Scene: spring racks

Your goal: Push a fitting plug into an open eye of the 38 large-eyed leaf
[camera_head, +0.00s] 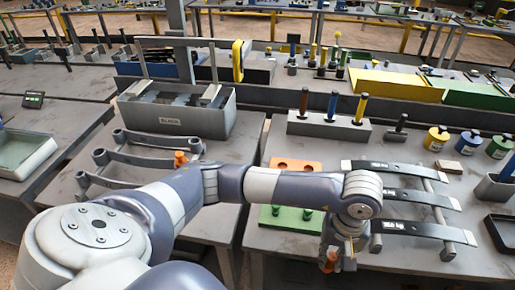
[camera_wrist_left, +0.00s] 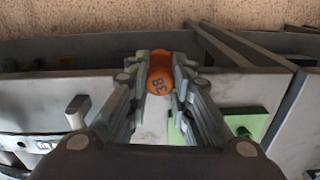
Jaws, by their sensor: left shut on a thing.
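My left gripper (camera_head: 340,262) is at the front of the right table, beside the ends of the labelled leaves. It is shut on an orange plug (camera_head: 329,263). In the left wrist view the plug (camera_wrist_left: 160,80) sits between the fingers and shows the number 38. Grey leaves with round eyes (camera_head: 155,138) lie on the left table. Another orange plug (camera_head: 180,158) stands at the right end of one of them; whether it is inside an eye I cannot tell. The leaves' numbers are not readable here. My right gripper is not in view.
An orange block with holes (camera_head: 309,168) and a green block with green plugs (camera_head: 268,218) lie on the right table. Labelled leaves (camera_head: 408,197) lie on a rack to their right. A grey bin (camera_head: 190,122) stands behind the eyed leaves. A gap separates the tables.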

